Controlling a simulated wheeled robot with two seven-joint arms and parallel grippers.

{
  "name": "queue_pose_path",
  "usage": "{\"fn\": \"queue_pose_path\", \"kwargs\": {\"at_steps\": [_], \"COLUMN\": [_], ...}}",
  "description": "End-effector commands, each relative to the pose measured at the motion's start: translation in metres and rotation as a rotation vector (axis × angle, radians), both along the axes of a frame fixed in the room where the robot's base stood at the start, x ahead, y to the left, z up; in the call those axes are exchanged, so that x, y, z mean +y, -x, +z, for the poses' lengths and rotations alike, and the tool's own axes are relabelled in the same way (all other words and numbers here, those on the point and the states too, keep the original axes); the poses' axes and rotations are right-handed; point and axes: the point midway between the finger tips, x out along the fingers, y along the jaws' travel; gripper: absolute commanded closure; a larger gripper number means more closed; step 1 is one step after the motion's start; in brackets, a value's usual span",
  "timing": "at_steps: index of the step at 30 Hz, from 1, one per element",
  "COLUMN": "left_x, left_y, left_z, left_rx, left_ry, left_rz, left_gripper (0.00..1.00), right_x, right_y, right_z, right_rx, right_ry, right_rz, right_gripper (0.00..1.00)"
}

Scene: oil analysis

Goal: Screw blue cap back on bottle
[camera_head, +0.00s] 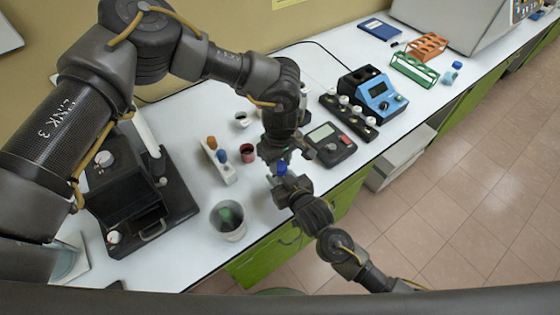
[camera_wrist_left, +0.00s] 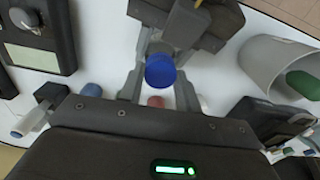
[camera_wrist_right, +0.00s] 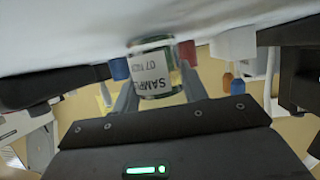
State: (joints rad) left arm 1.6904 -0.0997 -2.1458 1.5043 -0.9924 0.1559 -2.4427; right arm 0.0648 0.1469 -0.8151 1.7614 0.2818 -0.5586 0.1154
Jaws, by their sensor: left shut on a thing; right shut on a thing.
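The blue cap (camera_head: 281,168) is between the fingers of my left gripper (camera_head: 280,163), which points down over the table's front edge. The left wrist view shows the cap (camera_wrist_left: 160,71) with a finger on each side. My right gripper (camera_head: 290,182) comes from the lower right, directly below the left one. In the right wrist view it is shut on a clear bottle with a white "SAMPLE" label (camera_wrist_right: 153,74), which appears upside down there. The bottle is mostly hidden in the head view. The cap sits above the bottle; I cannot tell whether they touch or are threaded.
A grey beaker (camera_head: 228,232) holding something green stands left of the grippers. A white rack (camera_head: 228,176) with orange- and blue-topped items and a small red cup (camera_head: 248,153) are behind. A meter (camera_head: 330,147) is close on the right. A black apparatus (camera_head: 125,205) stands at left.

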Motion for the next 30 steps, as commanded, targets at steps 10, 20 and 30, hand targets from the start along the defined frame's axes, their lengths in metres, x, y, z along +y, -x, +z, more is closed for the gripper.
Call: {"fn": "queue_pose_path", "kwargs": {"at_steps": [10,20,30], "left_x": [-0.0048,-0.0021,-0.0019], "left_y": [-0.0004,0.0,0.0], "left_z": [-0.0009,0.0003,0.0002], "left_rx": [-0.011,-0.003,-0.002], "left_ry": [-0.004,0.002,0.002], "left_rz": [-0.751,-0.828,-0.825], "left_gripper": [0.91,0.91,0.45], "right_x": [0.0012,0.0017,0.0011], "right_y": [0.0009,0.001,0.0006], "right_z": [-0.0001,0.0001,0.0002], "right_rx": [0.0,0.0,0.0], "right_ry": [0.0,0.0,0.0], "right_rz": [0.003,0.004,0.003], "right_gripper": [1.0,1.0,1.0]}}
